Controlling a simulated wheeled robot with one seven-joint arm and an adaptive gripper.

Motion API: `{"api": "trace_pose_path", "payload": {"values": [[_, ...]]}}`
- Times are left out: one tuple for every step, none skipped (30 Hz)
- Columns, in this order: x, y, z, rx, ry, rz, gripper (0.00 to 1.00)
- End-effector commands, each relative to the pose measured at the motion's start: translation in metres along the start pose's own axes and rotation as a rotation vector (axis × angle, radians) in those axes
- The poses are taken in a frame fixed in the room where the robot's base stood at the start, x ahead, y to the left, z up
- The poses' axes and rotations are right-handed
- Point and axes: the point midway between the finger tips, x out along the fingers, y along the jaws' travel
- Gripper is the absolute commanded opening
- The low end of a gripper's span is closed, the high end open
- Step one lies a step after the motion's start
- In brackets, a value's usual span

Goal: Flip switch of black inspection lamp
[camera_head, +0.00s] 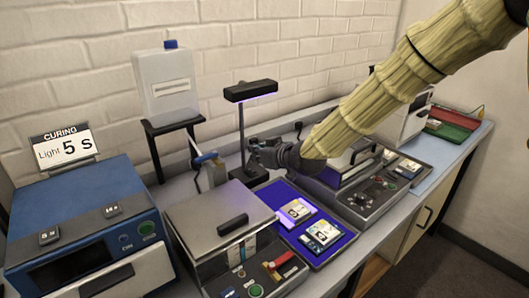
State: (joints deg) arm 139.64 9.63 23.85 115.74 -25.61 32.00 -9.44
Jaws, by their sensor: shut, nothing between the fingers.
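The black inspection lamp (250,91) stands at the back of the bench. Its bar-shaped head sits on a thin upright post, and a violet glow shows along the head's lower edge. My gripper (254,150) is shut and empty, low beside the lamp's post and below the head. It points left. I cannot tell whether the fingers touch the post or base. The lamp's switch cannot be made out; my gripper covers part of the area around the lower post.
A violet-lit tray (328,256) with small boards lies in front of the lamp. A grey-lidded machine (213,220) and a blue curing box (85,222) stand left. A white container (163,85) is on a black stand. A control case (374,205) sits right, beneath my arm.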

Motion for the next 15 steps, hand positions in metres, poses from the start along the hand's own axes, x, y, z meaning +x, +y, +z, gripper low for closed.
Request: {"api": "trace_pose_path", "payload": {"values": [[0.008,0.000,0.000,0.000,-0.001,-0.001,0.00],[0.010,0.000,0.003,0.001,-0.002,-0.001,0.00],[0.010,0.000,0.010,0.002,-0.003,-0.001,0.00],[0.011,0.000,0.014,0.003,-0.002,-0.001,0.00],[0.011,0.000,0.017,0.002,-0.002,-0.001,0.00],[0.013,-0.001,0.021,0.002,-0.001,-0.001,0.00],[0.013,0.000,0.024,0.002,0.000,-0.001,0.00],[0.014,0.000,0.027,0.002,0.000,-0.001,0.00],[0.015,-0.001,0.030,0.002,-0.001,-0.001,0.00],[0.015,0.000,0.032,0.002,-0.001,-0.001,0.00],[0.016,-0.001,0.033,0.002,0.000,-0.001,0.00],[0.016,0.000,0.035,0.001,0.000,-0.001,0.00],[0.016,0.000,0.036,0.001,0.000,0.000,0.00],[0.017,0.000,0.037,0.001,0.001,0.000,0.00],[0.017,0.000,0.038,0.001,0.001,0.000,0.00]]}}
